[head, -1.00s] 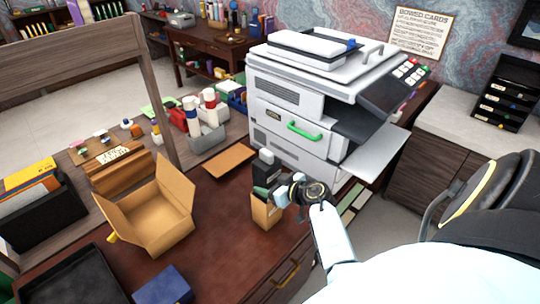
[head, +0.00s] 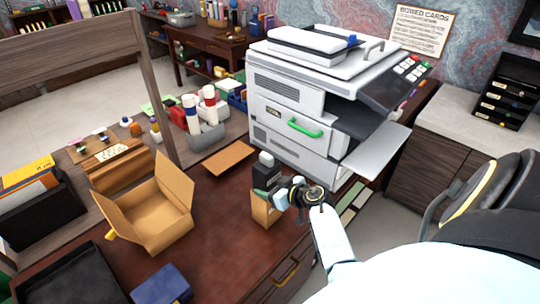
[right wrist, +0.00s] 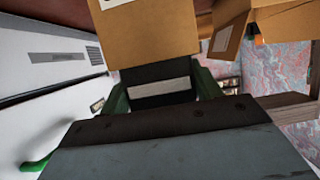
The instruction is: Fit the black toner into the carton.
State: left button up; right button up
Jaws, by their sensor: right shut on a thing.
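My right gripper (head: 284,196) comes in from the right and is shut on the toner. In the right wrist view, which looks upside down, green fingers flank the black toner (right wrist: 160,72) with its white label, and the tan box (right wrist: 150,35) adjoins it. A large open carton (head: 155,220) with raised flaps stands to the left, apart. My left gripper is out of view.
A white printer (head: 290,110) stands close behind the toner. A flat brown board (head: 229,159) lies behind and left. A blue box (head: 161,284) and a dark tray (head: 75,275) lie at the front left. Bare desk separates the large carton from the tan box.

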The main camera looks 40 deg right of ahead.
jog(key=shift+f, duration=0.3)
jog(key=o, duration=1.4)
jog(key=p+v, duration=0.2)
jog(key=v, duration=1.1)
jog(key=shift+s, duration=0.2)
